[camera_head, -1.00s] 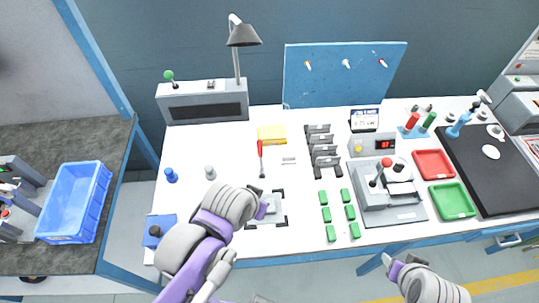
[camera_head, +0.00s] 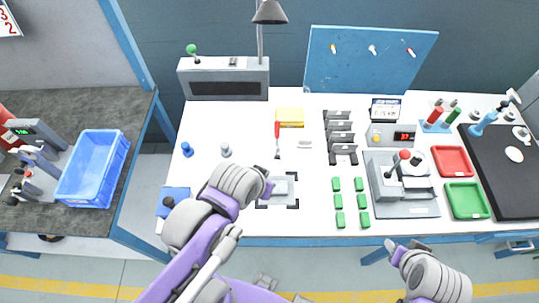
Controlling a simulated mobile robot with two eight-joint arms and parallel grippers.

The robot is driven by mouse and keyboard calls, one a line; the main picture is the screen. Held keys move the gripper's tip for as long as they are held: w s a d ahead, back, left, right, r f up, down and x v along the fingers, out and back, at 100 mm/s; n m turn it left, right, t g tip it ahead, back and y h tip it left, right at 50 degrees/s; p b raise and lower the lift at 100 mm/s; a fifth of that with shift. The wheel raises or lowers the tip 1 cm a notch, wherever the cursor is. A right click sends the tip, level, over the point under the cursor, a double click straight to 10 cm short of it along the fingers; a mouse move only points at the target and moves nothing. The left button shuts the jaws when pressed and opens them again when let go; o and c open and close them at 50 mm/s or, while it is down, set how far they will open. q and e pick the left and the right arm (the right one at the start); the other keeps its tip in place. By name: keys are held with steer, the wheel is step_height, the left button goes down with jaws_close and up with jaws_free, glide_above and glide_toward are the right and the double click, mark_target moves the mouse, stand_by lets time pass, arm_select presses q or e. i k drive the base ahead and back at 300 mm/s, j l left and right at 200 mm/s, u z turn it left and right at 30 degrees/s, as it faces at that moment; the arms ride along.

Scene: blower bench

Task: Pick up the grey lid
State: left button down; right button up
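A flat grey square piece (camera_head: 283,187), which looks like the grey lid, lies between black corner marks near the front edge of the white bench. Its left side is partly hidden by my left gripper. My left gripper (camera_head: 267,186) is over or beside that left side; its fingers are mostly hidden by its own wrist, so I cannot tell whether it touches the piece or how far it is open. My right gripper (camera_head: 404,249) is in front of the bench edge, low at the right, away from the piece. Its finger gap is unclear.
Several green blocks (camera_head: 338,201) and a grey fixture with a red knob (camera_head: 404,208) stand right of the piece. A red-handled screwdriver (camera_head: 277,131), yellow block (camera_head: 290,117) and black brackets (camera_head: 340,138) lie behind. A blue box (camera_head: 174,200) is at the left.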

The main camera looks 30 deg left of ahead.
mark_target(284, 194)
steer(key=u, duration=0.95)
